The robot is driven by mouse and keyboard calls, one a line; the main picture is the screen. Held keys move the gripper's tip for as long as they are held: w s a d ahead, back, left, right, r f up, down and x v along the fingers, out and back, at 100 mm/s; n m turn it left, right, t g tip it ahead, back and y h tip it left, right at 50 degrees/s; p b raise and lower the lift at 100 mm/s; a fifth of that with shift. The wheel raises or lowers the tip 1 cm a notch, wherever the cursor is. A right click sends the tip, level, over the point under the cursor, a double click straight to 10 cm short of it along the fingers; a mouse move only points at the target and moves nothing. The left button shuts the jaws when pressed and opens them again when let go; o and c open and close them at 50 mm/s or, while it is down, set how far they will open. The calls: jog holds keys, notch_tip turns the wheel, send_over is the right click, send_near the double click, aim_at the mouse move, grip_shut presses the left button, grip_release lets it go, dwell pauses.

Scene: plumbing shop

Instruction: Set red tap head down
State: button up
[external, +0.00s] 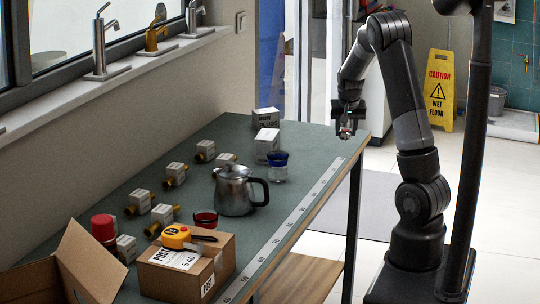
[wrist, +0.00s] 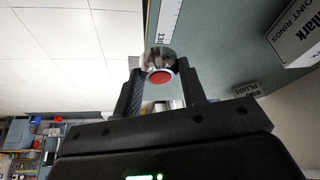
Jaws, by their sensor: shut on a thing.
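My gripper (external: 346,123) is over the far right corner of the green workbench (external: 215,138), and it is shut on the tap head. In the wrist view the tap head (wrist: 160,68) is a shiny metal piece with a round red disc facing the camera, between the two dark fingers (wrist: 160,92). In the external view the tap head (external: 345,132) is small and mostly hidden by the fingers. It is held above the bench's edge region; I cannot tell the exact height.
White boxes (external: 267,143) stand at the bench's far end. A steel jug (external: 234,191), a blue-rimmed glass (external: 278,168), a red cup (external: 205,219) and a cardboard parcel (external: 186,270) stand nearer. A measuring strip (external: 300,218) runs along the right edge. The far right bench top is clear.

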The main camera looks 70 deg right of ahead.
jog(key=w+f, duration=0.1)
jog(key=w, duration=0.1)
jog(key=w+a+f, duration=0.1)
jog(key=w+f, duration=0.1)
jog(key=w+a+f, duration=0.1)
jog(key=w, duration=0.2)
jog(key=shift+w+f, duration=0.1)
jog(key=shift+f, duration=0.1)
jog(key=shift+w+f, duration=0.1)
jog(key=shift+f, duration=1.95)
jog(key=shift+f, duration=0.2)
jog(key=o, duration=1)
